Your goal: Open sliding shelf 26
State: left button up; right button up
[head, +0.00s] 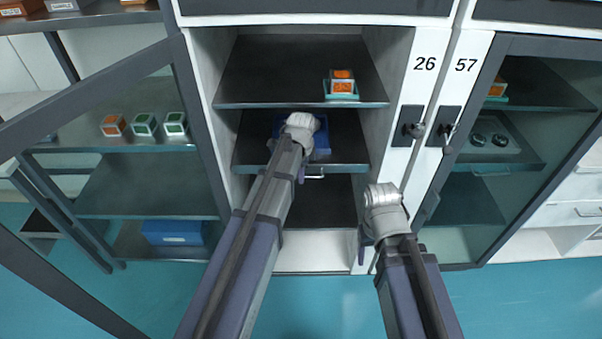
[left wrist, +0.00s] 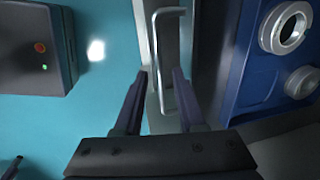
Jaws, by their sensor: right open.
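The cabinet marked 26 (head: 425,63) stands open, with dark shelves inside. Its middle sliding shelf (head: 345,166) has a small metal handle (head: 314,176) on the front edge; the handle also shows as a pale bar in the left wrist view (left wrist: 157,55). My left gripper (left wrist: 160,75) is open, its two fingers apart on either side of the handle's line. In the head view my left wrist hides part of this shelf and the fingers are mostly hidden. My right gripper (head: 362,250) is low in front of the cabinet, right of the shelf, pointing down.
A blue box (head: 321,138) sits on the middle shelf, and an orange block (head: 342,82) on the upper shelf. Open glass doors stand at both sides, the right one on the cabinet marked 57 (head: 466,66). Teal floor (head: 320,305) is clear in front.

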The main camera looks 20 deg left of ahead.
pick_arm(q)
grip_shut()
dwell(1.2)
